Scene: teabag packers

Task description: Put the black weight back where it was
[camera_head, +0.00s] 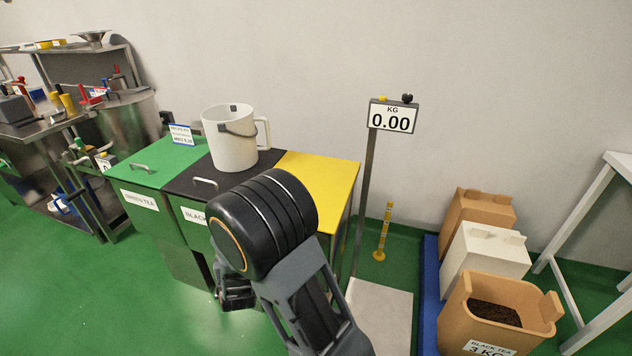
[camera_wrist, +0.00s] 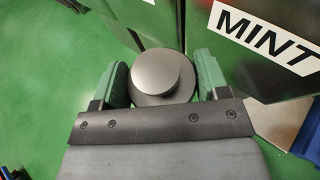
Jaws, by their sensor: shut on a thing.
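The black weight (camera_wrist: 163,73) shows in the wrist view as a dark round disc with a smaller round knob on top. My gripper (camera_wrist: 164,84) is shut on it, with a green-padded finger on each side. It is held in front of the dark bin fronts, one with a MINT label (camera_wrist: 262,32). In the head view my arm covers most of the gripper and I cannot make out the weight.
Bins with green (camera_head: 160,163), black (camera_head: 187,186) and yellow (camera_head: 318,176) lids stand behind my arm. A white jug (camera_head: 229,148) stands on the black lid. Tea boxes (camera_head: 487,256) sit on a blue base (camera_head: 430,290) at right. Green floor (camera_head: 125,300) is clear at front left.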

